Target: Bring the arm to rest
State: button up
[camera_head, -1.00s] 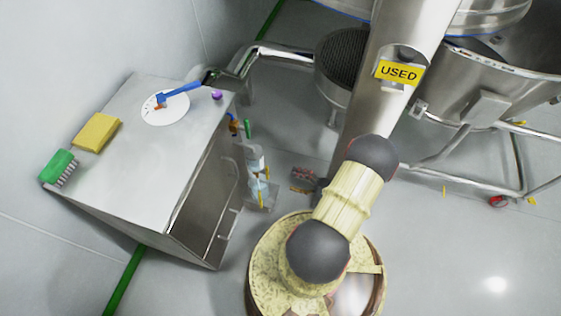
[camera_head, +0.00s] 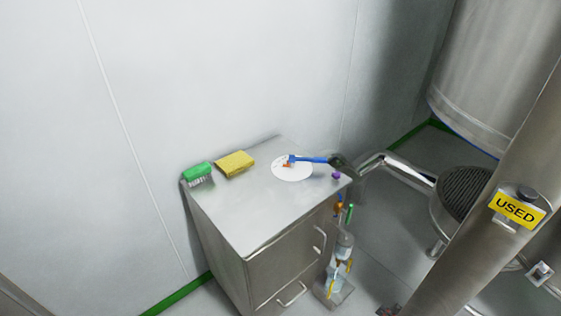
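My gripper is not in view, and no part of my arm shows in the head view. A steel cabinet (camera_head: 255,212) stands against the wall. On its top are a green brush (camera_head: 197,171), a folded yellow cloth (camera_head: 235,163) and a white disc (camera_head: 292,174). A blue-handled tool (camera_head: 310,159) and a small orange piece lie on the disc. A small purple item (camera_head: 337,176) sits near the right edge of the top.
A steel column with a yellow USED sign (camera_head: 517,209) stands at the right, before a large vessel (camera_head: 487,70). A bent pipe (camera_head: 400,167) reaches toward the cabinet. A caddy with bottles (camera_head: 336,289) stands on the floor beside the cabinet.

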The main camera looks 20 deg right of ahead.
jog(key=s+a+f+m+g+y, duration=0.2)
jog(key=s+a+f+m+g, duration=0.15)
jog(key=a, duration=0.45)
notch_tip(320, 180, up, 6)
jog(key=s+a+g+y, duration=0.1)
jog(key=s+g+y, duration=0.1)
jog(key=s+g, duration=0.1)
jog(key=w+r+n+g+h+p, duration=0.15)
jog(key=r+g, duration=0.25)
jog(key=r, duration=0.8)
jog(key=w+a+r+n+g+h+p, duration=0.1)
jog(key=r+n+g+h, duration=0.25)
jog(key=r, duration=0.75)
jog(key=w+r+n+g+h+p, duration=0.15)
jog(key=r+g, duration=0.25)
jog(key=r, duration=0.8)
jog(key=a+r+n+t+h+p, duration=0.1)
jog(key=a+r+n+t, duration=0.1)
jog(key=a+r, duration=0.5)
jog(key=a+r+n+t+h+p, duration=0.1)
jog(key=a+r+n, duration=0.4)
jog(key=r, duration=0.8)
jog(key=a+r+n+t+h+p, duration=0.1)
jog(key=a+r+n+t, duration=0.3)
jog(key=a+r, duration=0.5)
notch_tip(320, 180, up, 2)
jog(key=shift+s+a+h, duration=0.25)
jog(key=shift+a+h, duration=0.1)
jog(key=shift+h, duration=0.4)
